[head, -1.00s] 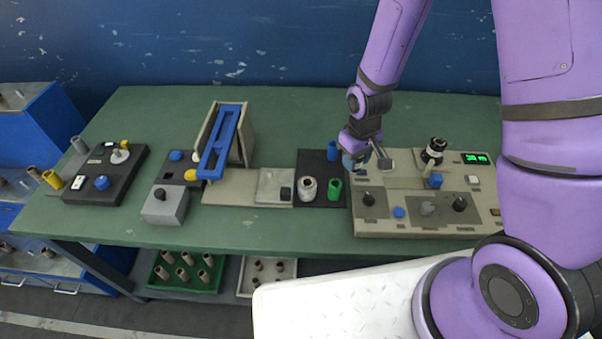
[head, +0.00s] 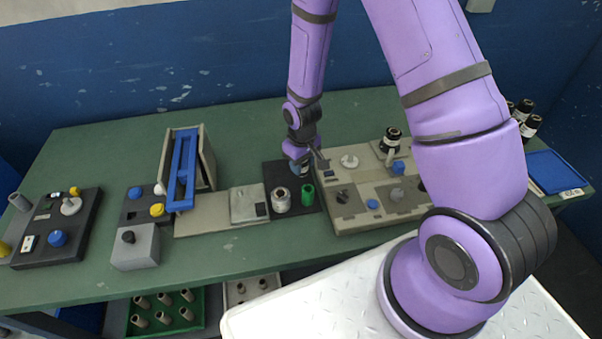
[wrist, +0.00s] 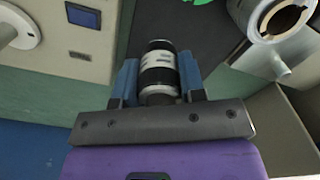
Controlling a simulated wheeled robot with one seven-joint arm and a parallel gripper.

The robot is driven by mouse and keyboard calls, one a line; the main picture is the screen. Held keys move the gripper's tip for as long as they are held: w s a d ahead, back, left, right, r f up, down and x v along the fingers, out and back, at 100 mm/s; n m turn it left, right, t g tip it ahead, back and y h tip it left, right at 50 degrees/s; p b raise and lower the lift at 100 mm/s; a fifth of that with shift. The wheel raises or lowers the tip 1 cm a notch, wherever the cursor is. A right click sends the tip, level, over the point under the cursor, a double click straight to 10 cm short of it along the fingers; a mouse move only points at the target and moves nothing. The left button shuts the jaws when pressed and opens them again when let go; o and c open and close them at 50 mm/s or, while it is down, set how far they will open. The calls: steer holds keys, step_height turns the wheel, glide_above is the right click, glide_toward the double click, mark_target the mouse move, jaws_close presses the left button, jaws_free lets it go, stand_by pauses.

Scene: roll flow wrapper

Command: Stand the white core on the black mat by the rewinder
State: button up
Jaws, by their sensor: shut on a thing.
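The white core (wrist: 158,76), with black bands, is held between the two blue fingers of my gripper (wrist: 158,82) in the wrist view. In the head view my gripper (head: 300,168) is over the back part of the black mat (head: 312,206); it hides the core there. The mat (wrist: 185,35) also shows just beyond the core in the wrist view. Whether the core touches the mat cannot be told. The rewinder (head: 350,218) is the beige machine right of the mat; its edge (wrist: 75,45) is at the left in the wrist view.
A beige plate (head: 205,220) and a blue-railed frame (head: 183,165) lie to the left.

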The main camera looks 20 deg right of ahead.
mark_target(302, 182)
steer(key=shift+f, duration=2)
steer(key=shift+f, duration=0.15)
steer(key=o, duration=0.9)
